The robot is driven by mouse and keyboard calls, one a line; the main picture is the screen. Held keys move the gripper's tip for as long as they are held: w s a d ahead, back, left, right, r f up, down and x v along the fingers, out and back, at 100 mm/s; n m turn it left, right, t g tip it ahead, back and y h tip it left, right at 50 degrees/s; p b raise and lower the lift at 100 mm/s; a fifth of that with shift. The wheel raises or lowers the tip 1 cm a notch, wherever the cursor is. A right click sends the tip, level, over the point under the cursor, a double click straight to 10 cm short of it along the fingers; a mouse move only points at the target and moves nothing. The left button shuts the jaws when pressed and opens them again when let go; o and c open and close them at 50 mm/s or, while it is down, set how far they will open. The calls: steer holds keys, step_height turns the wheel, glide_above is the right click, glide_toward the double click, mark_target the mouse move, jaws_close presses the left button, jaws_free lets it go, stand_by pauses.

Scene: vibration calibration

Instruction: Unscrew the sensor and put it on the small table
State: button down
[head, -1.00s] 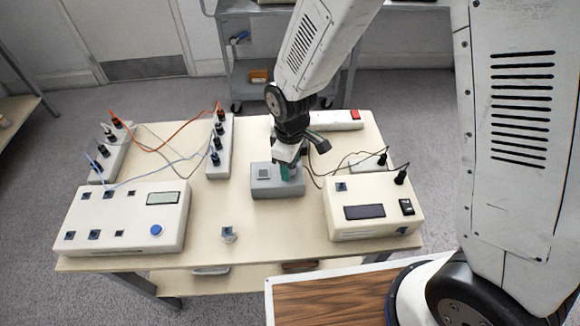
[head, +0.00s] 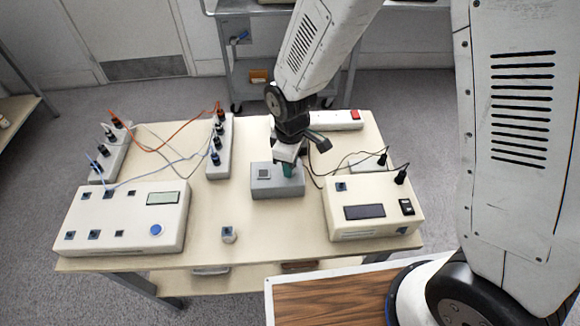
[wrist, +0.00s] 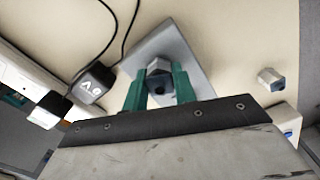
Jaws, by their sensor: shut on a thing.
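The sensor (wrist: 158,63) is a small grey hexagonal body with a dark opening on its near side. In the wrist view it sits over the grey block (wrist: 192,62). My gripper (wrist: 159,84) has its two teal fingers on either side of it and is shut on it. In the head view my gripper (head: 287,170) points down at the right part of the grey block (head: 262,189), and the sensor is hidden there. I cannot tell whether its thread is still engaged. The block stands on the cream-topped table (head: 283,234).
A small grey piece with a blue face (head: 229,234) stands near the table's front edge. A cream box with a display (head: 373,208) is right of the block. A larger control box (head: 125,217) and cabled socket strips (head: 219,147) are at left. Bare tabletop lies in front of the block.

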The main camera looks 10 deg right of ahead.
steer(key=shift+n, duration=0.4)
steer(key=n, duration=0.4)
steer(key=n, duration=0.4)
stand_by(0.5)
steer(key=shift+n, duration=2)
